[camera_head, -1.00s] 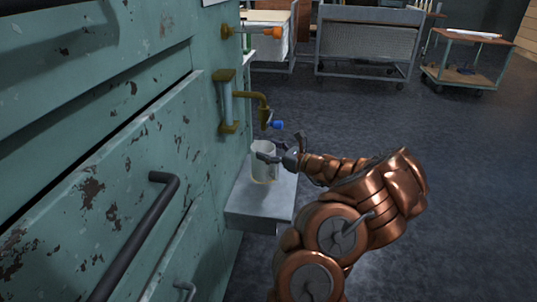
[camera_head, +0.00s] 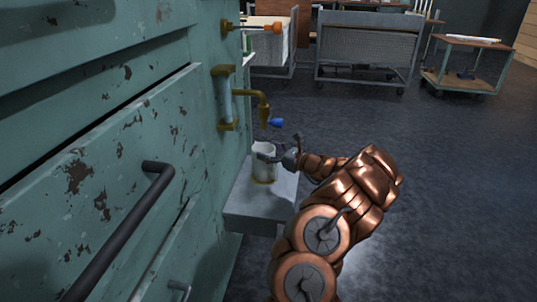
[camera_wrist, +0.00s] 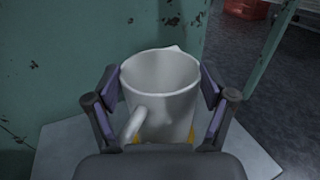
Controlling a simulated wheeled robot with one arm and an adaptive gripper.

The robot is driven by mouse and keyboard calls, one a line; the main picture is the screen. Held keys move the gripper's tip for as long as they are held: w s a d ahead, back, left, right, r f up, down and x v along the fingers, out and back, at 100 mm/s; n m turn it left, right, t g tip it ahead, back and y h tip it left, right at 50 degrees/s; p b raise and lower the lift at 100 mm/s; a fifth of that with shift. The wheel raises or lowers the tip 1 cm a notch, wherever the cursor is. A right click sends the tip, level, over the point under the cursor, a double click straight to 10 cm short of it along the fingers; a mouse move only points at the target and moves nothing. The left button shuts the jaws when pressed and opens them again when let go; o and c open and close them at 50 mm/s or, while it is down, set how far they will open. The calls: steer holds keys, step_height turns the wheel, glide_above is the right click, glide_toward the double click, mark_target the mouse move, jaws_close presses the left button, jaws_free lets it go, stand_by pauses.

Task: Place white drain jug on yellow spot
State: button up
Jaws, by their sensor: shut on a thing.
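The white drain jug (camera_head: 263,161) is upright over the grey shelf at the side of the green cabinet. In the wrist view the jug (camera_wrist: 165,85) has its open top facing up and its handle toward my wrist. My gripper (camera_head: 277,155) is shut on the jug, with one finger on each side of it in the wrist view (camera_wrist: 160,82). The yellow spot (camera_head: 263,182) shows as a thin edge at the jug's base, and parts of it show beside the base in the wrist view (camera_wrist: 191,136). The jug hides most of the spot. I cannot tell whether the base touches the shelf.
The grey shelf (camera_head: 252,208) has bare room around the jug. A brass tap with a blue handle (camera_head: 276,122) is above the jug. A valve with an orange handle (camera_head: 276,27) is higher up. The cabinet's dark bar handle (camera_head: 125,230) sticks out in front.

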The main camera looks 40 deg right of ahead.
steer(key=o, duration=1.4)
steer(key=shift+f, duration=0.1)
steer(key=shift+o, duration=0.2)
steer(key=shift+s+d+r, duration=0.1)
steer(key=shift+s+r, duration=0.1)
steer(key=shift+s, duration=0.1)
steer(key=p+v, duration=0.4)
steer(key=v, duration=0.7)
steer(key=shift+s, duration=0.25)
steer(key=shift+f, duration=0.1)
